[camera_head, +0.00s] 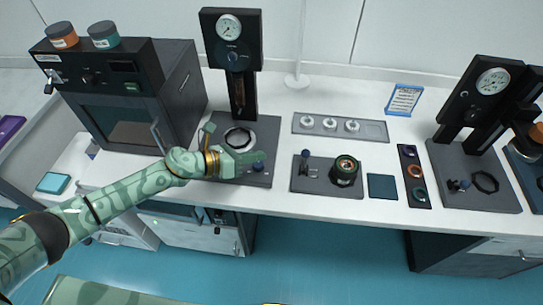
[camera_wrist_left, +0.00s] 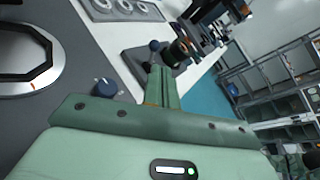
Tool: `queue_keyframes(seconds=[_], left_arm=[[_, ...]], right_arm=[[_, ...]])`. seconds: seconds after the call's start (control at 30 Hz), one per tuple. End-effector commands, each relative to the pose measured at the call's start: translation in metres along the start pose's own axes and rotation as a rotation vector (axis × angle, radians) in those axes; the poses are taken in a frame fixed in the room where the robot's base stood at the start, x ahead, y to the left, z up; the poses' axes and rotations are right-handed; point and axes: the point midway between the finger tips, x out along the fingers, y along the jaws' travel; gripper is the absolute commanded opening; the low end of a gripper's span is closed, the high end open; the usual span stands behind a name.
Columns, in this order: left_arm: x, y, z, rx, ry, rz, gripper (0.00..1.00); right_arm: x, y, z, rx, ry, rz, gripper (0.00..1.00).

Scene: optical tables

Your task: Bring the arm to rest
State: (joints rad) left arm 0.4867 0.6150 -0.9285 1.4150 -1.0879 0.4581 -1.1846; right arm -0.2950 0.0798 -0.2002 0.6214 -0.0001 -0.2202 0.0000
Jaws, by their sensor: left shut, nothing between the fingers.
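My left arm comes in from the left in the head view, green patterned. Its gripper (camera_head: 250,157) is over the front of the dark base plate of the left gauge press (camera_head: 240,140), near a blue knob (camera_head: 258,166). The same gripper shows in the left wrist view (camera_wrist_left: 162,85) with its fingers together and nothing between them. In that view the blue knob (camera_wrist_left: 105,88) and the ring seat (camera_wrist_left: 25,55) lie left of the fingers. I cannot tell whether the gripper touches the plate. My right gripper is in neither view.
A dark oven (camera_head: 130,95) with two jars on top stands left. A plate with a dark round part (camera_head: 344,170), a ring tray (camera_head: 340,127), a dark strip with rings (camera_head: 414,178) and another gauge press (camera_head: 475,130) stand right. White tabletop (camera_head: 390,150) shows between them. Teal floor lies in front.

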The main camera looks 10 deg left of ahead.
Motion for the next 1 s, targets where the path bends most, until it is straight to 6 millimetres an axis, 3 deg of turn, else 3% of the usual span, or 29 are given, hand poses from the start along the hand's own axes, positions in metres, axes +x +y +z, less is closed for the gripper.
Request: queue_keyframes(seconds=[0.2,0.77,0.87,1.0], left_arm=[[-0.016,0.001,0.003,0.000,0.000,0.001,0.00],[-0.015,-0.001,0.003,-0.006,-0.007,0.000,0.00],[-0.009,-0.014,0.009,-0.083,-0.078,0.014,0.00],[-0.008,-0.041,0.035,-0.434,-0.353,0.107,0.00]], right_arm=[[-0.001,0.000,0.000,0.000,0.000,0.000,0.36],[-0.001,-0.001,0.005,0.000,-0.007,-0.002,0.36],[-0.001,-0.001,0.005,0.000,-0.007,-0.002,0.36],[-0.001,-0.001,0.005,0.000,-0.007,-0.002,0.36]])
